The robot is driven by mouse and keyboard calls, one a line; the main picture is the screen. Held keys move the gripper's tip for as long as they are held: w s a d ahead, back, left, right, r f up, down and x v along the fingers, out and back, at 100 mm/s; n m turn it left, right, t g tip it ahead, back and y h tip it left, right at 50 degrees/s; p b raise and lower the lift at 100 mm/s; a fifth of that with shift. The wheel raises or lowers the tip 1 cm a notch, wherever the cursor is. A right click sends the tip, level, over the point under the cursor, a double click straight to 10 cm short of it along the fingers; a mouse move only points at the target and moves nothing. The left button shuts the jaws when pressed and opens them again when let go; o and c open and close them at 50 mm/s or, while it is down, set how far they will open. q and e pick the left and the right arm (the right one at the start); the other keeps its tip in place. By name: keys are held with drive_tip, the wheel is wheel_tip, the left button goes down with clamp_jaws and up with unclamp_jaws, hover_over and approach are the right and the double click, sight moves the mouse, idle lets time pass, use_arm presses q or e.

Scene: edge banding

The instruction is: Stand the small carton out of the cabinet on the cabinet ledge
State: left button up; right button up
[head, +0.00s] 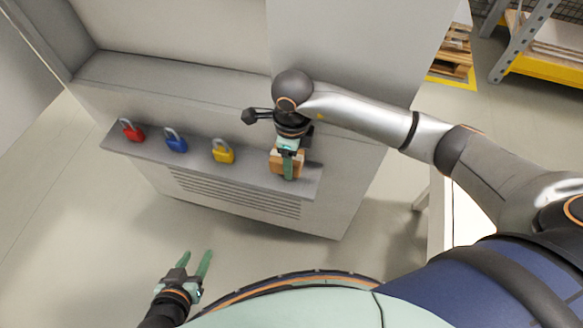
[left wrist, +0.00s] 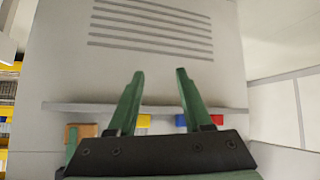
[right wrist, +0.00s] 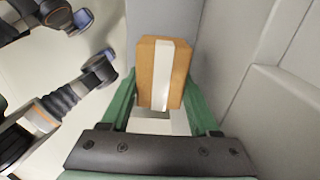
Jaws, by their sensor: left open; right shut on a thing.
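The small carton (right wrist: 148,75) is brown with a white tape strip. In the right wrist view it sits between the two green fingers of my right gripper (right wrist: 165,105), which is shut on it. In the head view the carton (head: 276,162) is at the right end of the cabinet ledge (head: 205,160), partly hidden by my right gripper (head: 287,168). I cannot tell whether its base touches the ledge. My left gripper (head: 196,262) is open and empty, low in front of the cabinet; its fingers also show in the left wrist view (left wrist: 158,88).
A red padlock (head: 131,131), a blue padlock (head: 175,140) and a yellow padlock (head: 222,151) stand in a row on the ledge, left of the carton. The cabinet (head: 180,110) has vent slots below the ledge. A pallet rack (head: 530,45) stands at the far right.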

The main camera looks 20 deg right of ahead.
wheel_tip(320, 180, down, 3)
drive_tip(key=shift+f+b, duration=0.1)
drive_tip(key=shift+b, duration=0.65)
drive_tip(key=o, duration=0.9)
drive_tip(key=shift+o, duration=0.8)
